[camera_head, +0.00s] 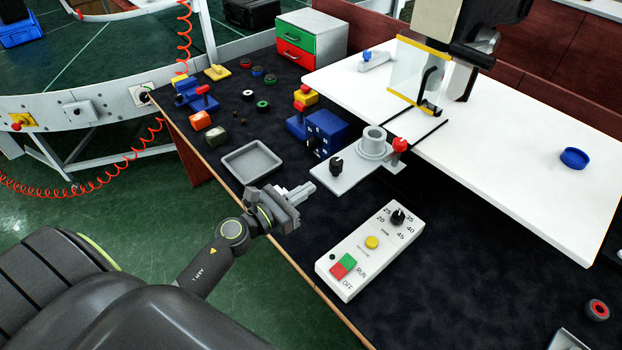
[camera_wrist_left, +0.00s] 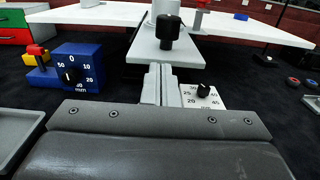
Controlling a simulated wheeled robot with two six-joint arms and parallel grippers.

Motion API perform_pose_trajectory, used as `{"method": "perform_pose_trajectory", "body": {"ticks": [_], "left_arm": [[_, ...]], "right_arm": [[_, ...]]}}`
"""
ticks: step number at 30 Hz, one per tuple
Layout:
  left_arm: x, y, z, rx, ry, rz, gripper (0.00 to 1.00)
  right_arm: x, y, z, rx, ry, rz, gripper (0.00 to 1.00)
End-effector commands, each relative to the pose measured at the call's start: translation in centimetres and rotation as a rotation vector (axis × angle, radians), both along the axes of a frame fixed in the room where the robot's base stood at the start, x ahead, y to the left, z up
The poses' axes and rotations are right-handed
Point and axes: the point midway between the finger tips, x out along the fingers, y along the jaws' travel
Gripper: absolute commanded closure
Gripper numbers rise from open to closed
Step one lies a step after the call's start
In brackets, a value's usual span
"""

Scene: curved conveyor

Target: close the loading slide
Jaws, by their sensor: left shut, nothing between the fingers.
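The loading slide (camera_head: 350,173) is a flat grey plate carrying a round grey holder (camera_head: 373,142) and an upright black knob (camera_head: 336,166) near its front end. It sticks out from the edge of the white table over the dark bench. My left gripper (camera_head: 305,191) is shut and empty just short of the slide's front end, pointing toward it. In the left wrist view the closed fingers (camera_wrist_left: 162,78) point at the slide plate (camera_wrist_left: 190,50), with the black knob (camera_wrist_left: 168,32) straight ahead. Whether the fingertips touch the plate, I cannot tell. My right gripper is not in view.
A control box (camera_head: 370,252) with dial and buttons lies right of the gripper. A grey tray (camera_head: 251,161) and a blue dial block (camera_head: 326,132) are to the left. A red knob (camera_head: 400,145) stands by the slide. A clear yellow-edged guard (camera_head: 408,70) stands on the white table (camera_head: 500,150).

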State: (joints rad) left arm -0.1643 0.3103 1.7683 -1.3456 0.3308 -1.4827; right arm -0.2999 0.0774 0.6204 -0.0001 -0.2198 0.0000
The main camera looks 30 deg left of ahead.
Motion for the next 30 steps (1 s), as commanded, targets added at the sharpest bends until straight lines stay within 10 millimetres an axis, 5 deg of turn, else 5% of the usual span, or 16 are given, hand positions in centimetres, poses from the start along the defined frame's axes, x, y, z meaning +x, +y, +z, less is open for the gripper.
{"method": "perform_pose_trajectory", "body": {"ticks": [6,20,30], "left_arm": [[1.9,-0.7,0.1,-0.001,0.000,0.001,1.00],[2.4,-0.9,0.0,-0.001,-0.001,0.001,1.00],[6.4,-2.3,0.0,-0.002,-0.002,0.001,1.00]], "right_arm": [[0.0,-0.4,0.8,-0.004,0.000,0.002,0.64],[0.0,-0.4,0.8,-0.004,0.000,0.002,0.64],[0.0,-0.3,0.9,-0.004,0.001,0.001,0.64]]}}
